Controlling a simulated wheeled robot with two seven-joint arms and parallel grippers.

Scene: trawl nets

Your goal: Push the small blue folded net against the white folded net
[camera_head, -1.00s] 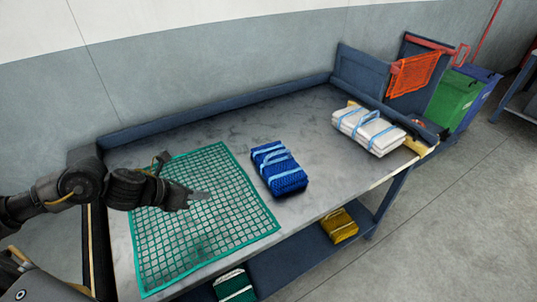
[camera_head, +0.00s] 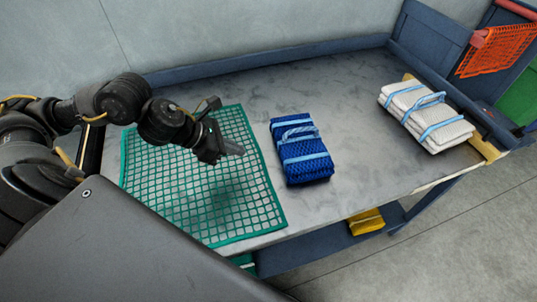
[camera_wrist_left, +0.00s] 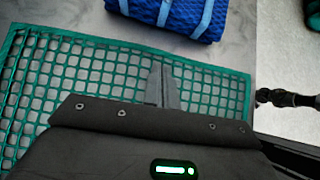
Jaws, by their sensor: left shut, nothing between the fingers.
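The small blue folded net (camera_head: 302,163), tied with light blue straps, lies on the grey table right of the green mesh. Its near part also shows at the top of the left wrist view (camera_wrist_left: 185,18). The white folded net (camera_head: 424,118), with light blue straps, lies at the table's right end, with bare table between it and the blue net. My left gripper (camera_head: 238,149) is shut and empty above the green mesh, left of the blue net and apart from it. Its fingertips (camera_wrist_left: 163,68) point toward the blue net in the wrist view. My right gripper is not in view.
A flat green mesh (camera_head: 262,212) covers the table's left part. A raised blue edge (camera_head: 270,62) runs along the back. A yellow folded net (camera_head: 366,221) lies on the shelf below. An orange net (camera_head: 497,50) hangs at the far right.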

